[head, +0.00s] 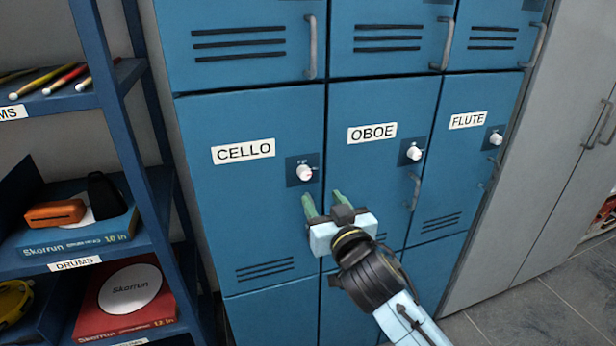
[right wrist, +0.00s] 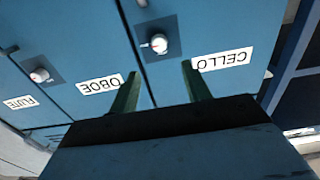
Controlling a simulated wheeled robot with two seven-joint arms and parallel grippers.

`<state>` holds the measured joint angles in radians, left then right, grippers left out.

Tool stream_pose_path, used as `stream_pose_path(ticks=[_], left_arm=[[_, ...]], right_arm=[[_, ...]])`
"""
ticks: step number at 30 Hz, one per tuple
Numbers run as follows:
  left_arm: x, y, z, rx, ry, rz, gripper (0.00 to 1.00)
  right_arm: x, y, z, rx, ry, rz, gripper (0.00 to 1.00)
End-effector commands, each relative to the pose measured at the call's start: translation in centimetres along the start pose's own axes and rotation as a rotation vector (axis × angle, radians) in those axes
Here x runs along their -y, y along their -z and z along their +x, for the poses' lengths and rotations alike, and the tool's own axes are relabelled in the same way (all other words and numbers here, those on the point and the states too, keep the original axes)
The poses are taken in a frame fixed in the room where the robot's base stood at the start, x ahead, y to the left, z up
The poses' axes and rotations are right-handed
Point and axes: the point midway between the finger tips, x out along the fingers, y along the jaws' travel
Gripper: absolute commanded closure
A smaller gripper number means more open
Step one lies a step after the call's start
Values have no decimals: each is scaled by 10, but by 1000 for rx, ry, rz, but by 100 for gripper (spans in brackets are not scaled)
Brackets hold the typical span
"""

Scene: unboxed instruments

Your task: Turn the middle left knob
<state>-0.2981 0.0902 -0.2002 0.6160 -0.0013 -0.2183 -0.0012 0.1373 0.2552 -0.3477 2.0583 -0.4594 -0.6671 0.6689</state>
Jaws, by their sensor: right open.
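The middle left knob (head: 304,172) is white on a dark square plate, on the blue CELLO locker door (head: 235,200). The same knob (right wrist: 158,43) shows near the top centre in the right wrist view, which is upside down. My right gripper (head: 323,203) is open with green fingers, just below and slightly right of that knob in the head view. In the right wrist view its fingers (right wrist: 160,72) point toward the knob, with nothing between them and apart from it. My left gripper is not in view.
The OBOE knob (head: 414,153) and FLUTE knob (head: 495,138) are on the doors to the right. Door handles (head: 310,48) stick out above. A blue shelf (head: 105,85) with boxes and drumsticks stands at left. Grey cabinets (head: 545,150) stand at right.

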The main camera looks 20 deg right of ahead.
Motion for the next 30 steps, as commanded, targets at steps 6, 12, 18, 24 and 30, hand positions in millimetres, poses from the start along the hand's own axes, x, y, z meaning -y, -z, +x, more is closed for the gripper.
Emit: stream_pose_path(ticks=[6, 12, 18, 24, 30], left_arm=[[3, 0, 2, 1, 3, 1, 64], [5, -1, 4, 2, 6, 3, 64], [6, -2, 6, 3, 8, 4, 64], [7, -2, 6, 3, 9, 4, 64], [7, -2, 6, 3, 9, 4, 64]], right_arm=[[0, 0, 46, -1, 0, -4, 52], [0, 0, 79, 0, 0, -3, 52], [0, -1, 97, 2, 0, -2, 52], [0, -1, 102, 1, 1, -1, 52], [0, -1, 102, 2, 1, -1, 55]])
